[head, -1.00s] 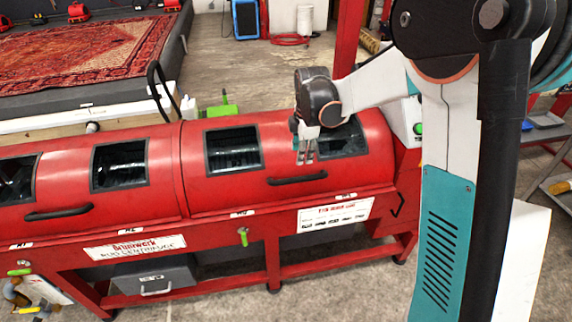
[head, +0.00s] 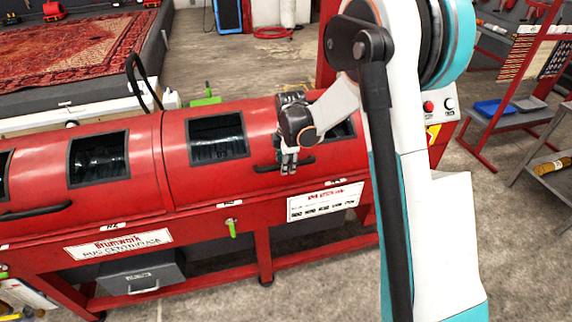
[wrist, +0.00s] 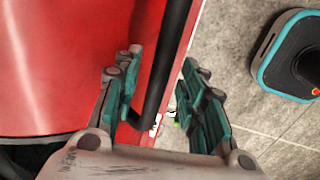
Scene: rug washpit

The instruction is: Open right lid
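The red rug centrifuge has a right lid (head: 240,178) that is down, with dark windows and a black bar handle (head: 268,168) on its front. My gripper (head: 289,168) is at the right part of this handle in the head view. In the wrist view, my gripper (wrist: 160,105) has its two teal-padded fingers apart, and the black handle (wrist: 165,75) runs between them. The lid's red surface (wrist: 65,65) is on the left there. Gaps show beside the handle, so the fingers do not appear clamped on it. My arm hides part of the lid's right window.
The left lid (head: 100,175) is also down, with its own handle (head: 35,212). A green latch (head: 232,228) hangs on the front below the right lid. A control box (head: 440,112) stands at the right end. A grey cart (head: 548,165) is farther right. Concrete floor in front is clear.

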